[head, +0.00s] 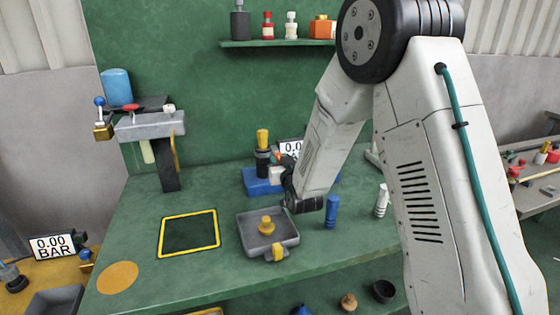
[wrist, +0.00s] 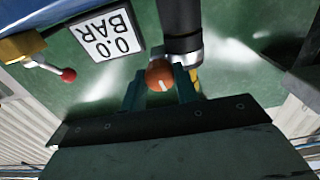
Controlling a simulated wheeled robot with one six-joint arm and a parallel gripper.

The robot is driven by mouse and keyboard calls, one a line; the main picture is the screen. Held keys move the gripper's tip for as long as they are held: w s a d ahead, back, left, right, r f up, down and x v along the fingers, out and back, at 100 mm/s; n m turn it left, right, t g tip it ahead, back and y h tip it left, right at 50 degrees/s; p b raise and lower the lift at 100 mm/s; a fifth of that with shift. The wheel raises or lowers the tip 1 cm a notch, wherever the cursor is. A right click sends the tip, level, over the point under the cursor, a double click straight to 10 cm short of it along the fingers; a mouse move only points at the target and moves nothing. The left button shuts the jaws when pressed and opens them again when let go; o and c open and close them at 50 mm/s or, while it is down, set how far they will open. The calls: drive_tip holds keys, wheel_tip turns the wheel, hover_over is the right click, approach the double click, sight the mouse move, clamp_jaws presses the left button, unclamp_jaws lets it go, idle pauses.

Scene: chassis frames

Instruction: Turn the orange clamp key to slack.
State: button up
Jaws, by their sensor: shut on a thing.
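The orange clamp key (wrist: 159,75) is a round knob with a white mark, seen between my fingers in the wrist view. My gripper (wrist: 160,88) is shut on it, one teal finger on each side. The key sits beside a dark cylinder with a pale metal collar (wrist: 183,57). In the head view my gripper (head: 281,174) is at the fixture with a blue base (head: 258,187) and a black body with a yellow top (head: 263,139). Only a small bit of orange shows there; my gripper and arm hide most of the key.
A gauge display (wrist: 107,37) reading 0.0 BAR stands behind the fixture. A grey tray (head: 254,243) with a yellow part lies in front. A blue cylinder (head: 332,211) and a white one (head: 382,200) stand to the right. The yellow-framed dark square (head: 189,233) is empty.

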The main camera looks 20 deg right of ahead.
drive_tip(key=n, duration=1.1)
drive_tip(key=shift+n, duration=0.4)
drive_tip(key=n, duration=0.6)
drive_tip(key=shift+f, duration=0.1)
drive_tip(key=n, duration=0.6)
drive_tip(key=o, duration=1)
drive_tip(key=shift+s, duration=3.95)
